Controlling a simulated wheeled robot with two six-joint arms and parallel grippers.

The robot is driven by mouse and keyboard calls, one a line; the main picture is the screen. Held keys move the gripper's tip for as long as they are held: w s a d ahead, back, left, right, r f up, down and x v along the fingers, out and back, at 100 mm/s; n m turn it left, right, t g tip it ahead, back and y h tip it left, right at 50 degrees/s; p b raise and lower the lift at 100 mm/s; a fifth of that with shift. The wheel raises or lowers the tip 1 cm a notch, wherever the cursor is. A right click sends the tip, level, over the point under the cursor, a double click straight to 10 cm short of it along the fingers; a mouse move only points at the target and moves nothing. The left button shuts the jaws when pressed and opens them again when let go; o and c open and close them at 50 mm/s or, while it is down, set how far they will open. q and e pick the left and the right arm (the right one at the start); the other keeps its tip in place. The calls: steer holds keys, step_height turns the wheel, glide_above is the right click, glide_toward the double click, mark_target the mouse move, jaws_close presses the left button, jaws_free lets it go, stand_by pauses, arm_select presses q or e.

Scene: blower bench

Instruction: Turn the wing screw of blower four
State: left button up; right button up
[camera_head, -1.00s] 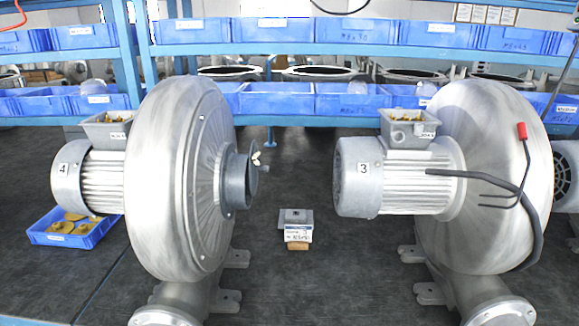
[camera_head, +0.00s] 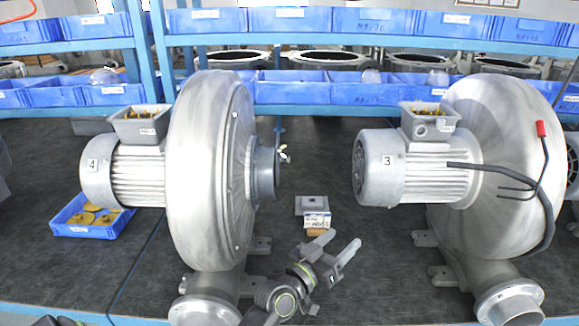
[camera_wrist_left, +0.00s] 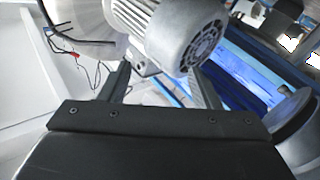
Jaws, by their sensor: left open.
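Blower four (camera_head: 210,170), a large grey fan housing with a motor marked 4, stands at the left in the head view. Its dark inlet pipe (camera_head: 265,173) faces right. My left gripper (camera_head: 343,240) is open and empty, low in front of the bench, to the right of and below the screw. In the left wrist view its two fingers (camera_wrist_left: 162,80) stand apart with a grey motor beyond them; I cannot make out the screw there. My right gripper is not in view.
Blower three (camera_head: 500,150) stands at the right, with a black cable with a red end. A small grey block and labelled box (camera_head: 317,219) lie between the blowers. A blue tray (camera_head: 75,231) of brass parts is at left. Shelves of blue bins line the back.

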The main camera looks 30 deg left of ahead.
mark_target(282, 151)
arm_select(q)
steer(key=w+a+r+n+g+y, duration=0.3)
steer(key=w+a+r+n+y, duration=0.2)
steer(key=w+r+n+y, duration=0.5)
steer(key=w+a+r+n+g+y, duration=0.3)
steer(key=a+r+n+y, duration=0.45)
steer(key=n+y, duration=0.65)
steer(key=s+d+n+g+h, duration=0.1)
steer(key=d+n+g+h, duration=0.45)
steer(key=g, duration=0.55)
steer(key=w+a+f+p, duration=0.1)
steer(key=a+f+p, duration=0.1)
steer(key=a, duration=0.5)
steer(key=a+f+h+p, duration=0.1)
steer(key=a+f+p, duration=0.2)
steer(key=a, duration=0.5)
steer(key=shift+w+f, duration=0.35)
steer(key=shift+f, duration=0.25)
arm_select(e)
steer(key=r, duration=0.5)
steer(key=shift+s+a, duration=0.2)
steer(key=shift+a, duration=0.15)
